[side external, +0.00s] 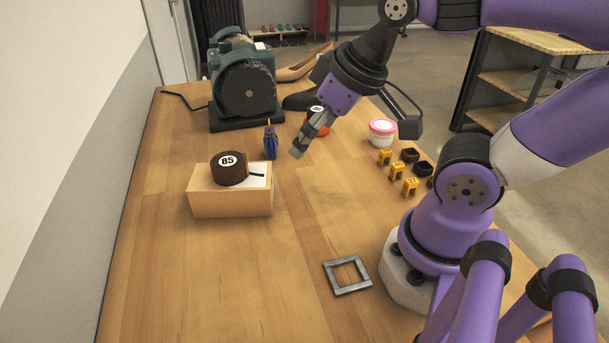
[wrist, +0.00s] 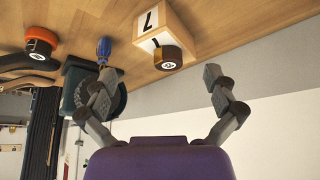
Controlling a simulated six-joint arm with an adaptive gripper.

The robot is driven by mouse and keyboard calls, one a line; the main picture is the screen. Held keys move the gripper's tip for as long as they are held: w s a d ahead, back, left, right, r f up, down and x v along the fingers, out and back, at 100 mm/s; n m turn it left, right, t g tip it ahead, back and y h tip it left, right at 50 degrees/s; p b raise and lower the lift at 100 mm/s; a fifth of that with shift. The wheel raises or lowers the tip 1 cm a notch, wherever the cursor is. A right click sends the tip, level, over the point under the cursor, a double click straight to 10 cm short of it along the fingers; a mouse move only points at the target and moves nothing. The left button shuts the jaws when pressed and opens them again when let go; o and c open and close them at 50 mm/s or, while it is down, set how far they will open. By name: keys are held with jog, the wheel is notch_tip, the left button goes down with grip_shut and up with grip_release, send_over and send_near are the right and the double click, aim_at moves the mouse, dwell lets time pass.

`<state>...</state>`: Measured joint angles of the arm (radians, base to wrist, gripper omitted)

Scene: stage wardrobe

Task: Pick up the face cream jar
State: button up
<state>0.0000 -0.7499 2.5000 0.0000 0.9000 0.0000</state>
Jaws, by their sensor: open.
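A small white jar with a pink lid (side external: 382,132), which looks like the face cream jar, stands upright on the wooden table near its right edge. It is not seen in the wrist view. My gripper (side external: 303,143) is above the table, to the left of the jar and apart from it. In the wrist view my gripper (wrist: 160,75) has its two fingers spread wide with nothing between them.
A wooden block (side external: 230,203) bears a brown round item marked 85 (side external: 229,168). A blue tool (side external: 271,142), dark green machine (side external: 243,85) and orange round item (wrist: 40,38) stand behind. Yellow pieces (side external: 397,172) sit near the jar. A grey frame (side external: 347,290) lies in front.

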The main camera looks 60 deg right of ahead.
jog(key=m+g, duration=0.1)
jog(key=g, duration=0.5)
send_near(383, 124)
jog(key=shift+w+a+f, duration=0.35)
jog(key=shift+a+f, duration=0.1)
jog(key=shift+a, duration=0.1)
jog(key=f, duration=0.3)
jog(key=s+d+f, duration=0.1)
jog(key=shift+f, duration=0.35)
jog(key=shift+d+f, duration=0.1)
jog(key=shift+f, duration=3.1)
jog(key=c, duration=1.1)
jog(key=shift+o, duration=0.2)
